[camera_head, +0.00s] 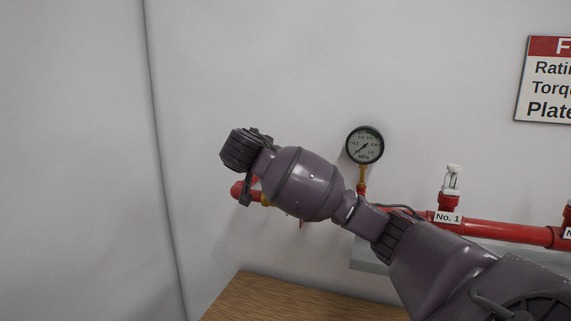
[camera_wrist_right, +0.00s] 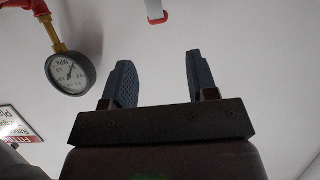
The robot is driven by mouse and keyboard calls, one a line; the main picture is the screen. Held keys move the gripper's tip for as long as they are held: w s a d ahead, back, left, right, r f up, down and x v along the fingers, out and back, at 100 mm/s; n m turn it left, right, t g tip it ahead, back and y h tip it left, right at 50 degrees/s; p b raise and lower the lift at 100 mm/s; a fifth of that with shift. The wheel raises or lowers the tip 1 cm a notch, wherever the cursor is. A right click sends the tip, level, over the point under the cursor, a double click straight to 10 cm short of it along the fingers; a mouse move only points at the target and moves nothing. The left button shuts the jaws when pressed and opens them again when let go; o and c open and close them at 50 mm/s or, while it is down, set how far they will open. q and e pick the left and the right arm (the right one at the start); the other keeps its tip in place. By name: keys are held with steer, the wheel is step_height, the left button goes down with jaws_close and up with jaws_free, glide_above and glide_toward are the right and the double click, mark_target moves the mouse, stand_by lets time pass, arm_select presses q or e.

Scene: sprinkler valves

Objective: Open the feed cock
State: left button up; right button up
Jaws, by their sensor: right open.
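A red pipe end (camera_head: 238,189) with a bit of brass beside it shows at the left end of the pipe in the head view, largely hidden behind my right gripper and wrist. I cannot make out the feed cock's body or the position of its handle there. In the right wrist view a pale bar with a red tip (camera_wrist_right: 158,18) enters at the top edge, beyond the fingers; it may be the cock's lever. My right gripper (camera_wrist_right: 158,82) is open, with nothing between its two blue-grey fingers. The bar is apart from them. My left gripper is not in view.
A pressure gauge (camera_head: 365,145) stands on a brass stem above the red pipe (camera_head: 505,232); the gauge also shows in the right wrist view (camera_wrist_right: 70,73). A sprinkler marked No. 1 (camera_head: 448,195) is farther right. A wooden surface (camera_head: 280,299) lies below.

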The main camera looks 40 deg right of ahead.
steer(key=p+x, duration=0.1)
steer(key=x, duration=0.8)
steer(key=shift+w+d, duration=0.15)
steer(key=shift+d, duration=0.1)
jaws_close()
